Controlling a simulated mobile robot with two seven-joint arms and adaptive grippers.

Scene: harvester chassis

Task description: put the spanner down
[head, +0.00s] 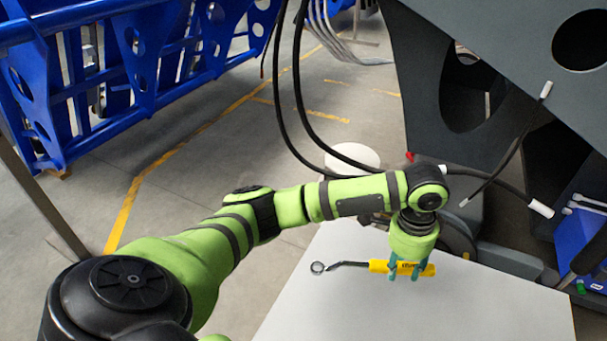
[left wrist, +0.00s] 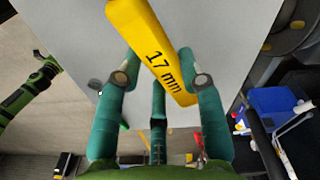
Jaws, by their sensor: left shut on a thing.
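The spanner (head: 402,268) has a yellow handle and a dark shaft with a ring end pointing left in the head view. My left gripper (head: 405,274) points down, with its teal fingers shut around the yellow handle. In the left wrist view the handle (left wrist: 155,55), marked "17 mm", lies slantwise between the fingertips (left wrist: 160,80); the ring end is out of that picture. The spanner shows over the pale grey table top (head: 330,315). I cannot tell whether it touches the surface or hangs a little above it. My right gripper is not in view.
The table top is bare around the spanner. A dark chassis plate (head: 425,50) with hanging black cables (head: 300,90) stands behind and right. A blue box (head: 580,235) with tools is at the right. A blue frame (head: 140,60) stands at the back left.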

